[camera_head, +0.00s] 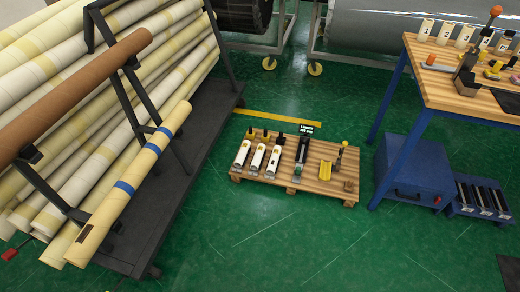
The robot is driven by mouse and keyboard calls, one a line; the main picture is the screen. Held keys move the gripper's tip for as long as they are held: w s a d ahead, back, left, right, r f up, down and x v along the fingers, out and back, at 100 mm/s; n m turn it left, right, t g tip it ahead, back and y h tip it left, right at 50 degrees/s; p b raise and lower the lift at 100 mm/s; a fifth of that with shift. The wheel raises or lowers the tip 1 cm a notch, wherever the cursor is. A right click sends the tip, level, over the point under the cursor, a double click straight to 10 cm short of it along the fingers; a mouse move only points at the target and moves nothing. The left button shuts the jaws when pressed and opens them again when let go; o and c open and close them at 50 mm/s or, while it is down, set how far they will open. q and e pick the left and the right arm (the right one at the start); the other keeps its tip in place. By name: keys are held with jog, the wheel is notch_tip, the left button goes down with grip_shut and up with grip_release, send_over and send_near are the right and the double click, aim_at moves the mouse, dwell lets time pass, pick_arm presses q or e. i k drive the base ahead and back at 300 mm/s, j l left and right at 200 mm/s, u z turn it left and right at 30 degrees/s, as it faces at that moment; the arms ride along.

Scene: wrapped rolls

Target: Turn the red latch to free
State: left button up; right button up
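A small red handle (10,254) shows at the lower left edge, at the end of a thin dark rod beside the roll rack. It may be the red latch; its full shape and its turn position are too small to tell. A black-framed rack (140,118) holds many cream and yellow wrapped rolls (170,68). A brown roll (85,85) lies across the rack's near side. A cream roll with blue bands (135,185) leans along the front. Neither of my grippers is in view.
The floor (260,245) in the front middle is clear.

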aim_at(438, 199)
jog(key=z, duration=1.5)
